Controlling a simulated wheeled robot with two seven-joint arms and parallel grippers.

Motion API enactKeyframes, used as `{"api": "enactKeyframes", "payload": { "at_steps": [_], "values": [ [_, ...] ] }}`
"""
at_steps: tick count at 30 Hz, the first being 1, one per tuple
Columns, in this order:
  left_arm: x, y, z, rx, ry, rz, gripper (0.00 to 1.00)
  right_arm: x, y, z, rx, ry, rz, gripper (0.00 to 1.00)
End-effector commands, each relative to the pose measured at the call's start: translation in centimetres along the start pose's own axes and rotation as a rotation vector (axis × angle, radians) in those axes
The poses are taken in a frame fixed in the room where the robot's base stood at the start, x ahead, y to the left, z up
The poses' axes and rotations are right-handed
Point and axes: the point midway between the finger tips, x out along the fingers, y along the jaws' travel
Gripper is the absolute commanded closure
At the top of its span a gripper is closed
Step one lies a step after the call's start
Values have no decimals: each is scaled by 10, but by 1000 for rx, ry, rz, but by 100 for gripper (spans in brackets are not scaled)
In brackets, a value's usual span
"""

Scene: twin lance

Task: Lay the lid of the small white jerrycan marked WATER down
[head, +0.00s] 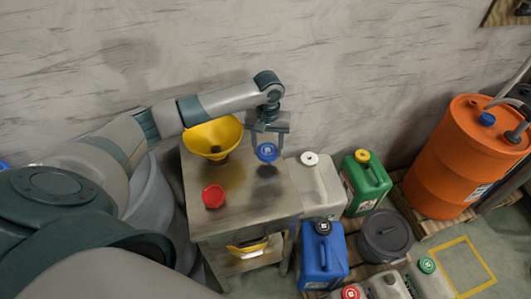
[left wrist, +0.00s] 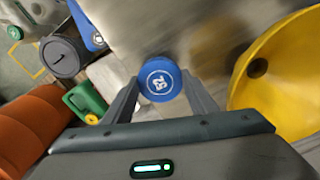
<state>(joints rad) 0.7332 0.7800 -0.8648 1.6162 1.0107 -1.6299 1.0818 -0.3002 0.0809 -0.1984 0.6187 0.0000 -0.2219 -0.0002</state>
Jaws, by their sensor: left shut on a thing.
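A round blue lid (head: 267,152) with a white mark is held between the fingers of my left gripper (head: 268,140), over the back right of the metal table (head: 250,205). In the left wrist view the lid (left wrist: 160,79) sits between the two fingertips, its marked face towards the camera. A dark shadow lies on the tabletop close under it; I cannot tell whether it touches. Small pale jerrycans (head: 430,284) stand at the bottom right of the head view, partly cut off. I cannot read WATER on any of them. My right gripper is not in view.
A red lid (head: 213,196) lies on the table's left part, and a yellow funnel (head: 213,138) stands at its back left. Right of the table are a white can (head: 318,187), green can (head: 366,184), blue can (head: 322,255), dark bucket (head: 385,236) and orange drum (head: 462,155). The table's front is clear.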

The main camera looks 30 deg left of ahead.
Motion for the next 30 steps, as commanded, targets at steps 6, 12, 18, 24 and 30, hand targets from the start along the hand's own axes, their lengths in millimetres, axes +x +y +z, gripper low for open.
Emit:
{"api": "enactKeyframes", "payload": {
  "at_steps": [6,12,18,24,30],
  "values": [
    [4,-6,0,0,1,1,75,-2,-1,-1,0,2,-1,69],
    [4,-6,0,0,1,1,75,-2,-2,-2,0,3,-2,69],
    [16,-6,0,0,-2,0,75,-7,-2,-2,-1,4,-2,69],
    [39,-6,0,0,0,0,75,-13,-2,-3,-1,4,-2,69],
    [44,-6,0,1,2,0,75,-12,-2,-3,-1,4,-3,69]
  ]
}}
